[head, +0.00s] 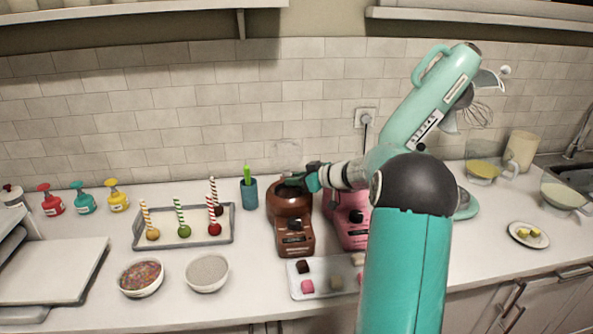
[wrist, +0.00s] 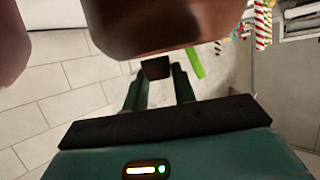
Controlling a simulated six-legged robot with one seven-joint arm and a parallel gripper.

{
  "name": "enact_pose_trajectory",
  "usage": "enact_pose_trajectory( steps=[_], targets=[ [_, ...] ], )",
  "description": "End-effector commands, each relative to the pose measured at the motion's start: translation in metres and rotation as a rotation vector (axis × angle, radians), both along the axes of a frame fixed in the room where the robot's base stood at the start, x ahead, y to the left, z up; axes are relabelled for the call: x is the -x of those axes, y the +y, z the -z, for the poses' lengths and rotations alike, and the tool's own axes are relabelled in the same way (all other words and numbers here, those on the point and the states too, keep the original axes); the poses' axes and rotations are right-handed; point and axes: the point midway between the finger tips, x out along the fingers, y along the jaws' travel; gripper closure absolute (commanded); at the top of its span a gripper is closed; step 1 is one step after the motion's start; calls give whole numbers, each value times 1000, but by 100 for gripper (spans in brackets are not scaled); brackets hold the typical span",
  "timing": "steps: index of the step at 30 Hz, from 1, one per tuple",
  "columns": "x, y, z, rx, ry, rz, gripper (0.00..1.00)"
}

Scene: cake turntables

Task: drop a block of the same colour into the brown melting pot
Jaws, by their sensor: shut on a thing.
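The brown melting pot (head: 290,205) stands on the counter near the middle in the head view. Its rounded brown side (wrist: 150,25) fills the top of the wrist view. My gripper (head: 293,181) is at the pot's top in the head view. In the wrist view my gripper (wrist: 156,80) is shut on a small dark brown block (wrist: 156,67), held between the fingertips. The block and the pot's opening are largely hidden by the gripper in the head view.
A pink melting pot (head: 352,222) stands right of the brown one, partly behind my arm. A white tray (head: 321,294) in front holds several coloured blocks. A blue cup (head: 250,195) with a green tool stands left. A grey tray (head: 160,240) holds striped sticks.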

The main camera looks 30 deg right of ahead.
Motion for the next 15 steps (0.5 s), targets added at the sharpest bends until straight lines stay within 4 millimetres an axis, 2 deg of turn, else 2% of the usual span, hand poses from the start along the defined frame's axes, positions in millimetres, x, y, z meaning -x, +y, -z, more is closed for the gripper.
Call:
enact_pose_trajectory(
  steps=[4, 11, 12, 15],
  targets=[
    [-1, 0, 7, 0, -1, 0, 95],
    [-2, -1, 8, 0, -1, 0, 95],
    [-2, -1, 8, 0, -1, 0, 72],
    [-2, -1, 8, 0, -1, 0, 52]
  ],
)
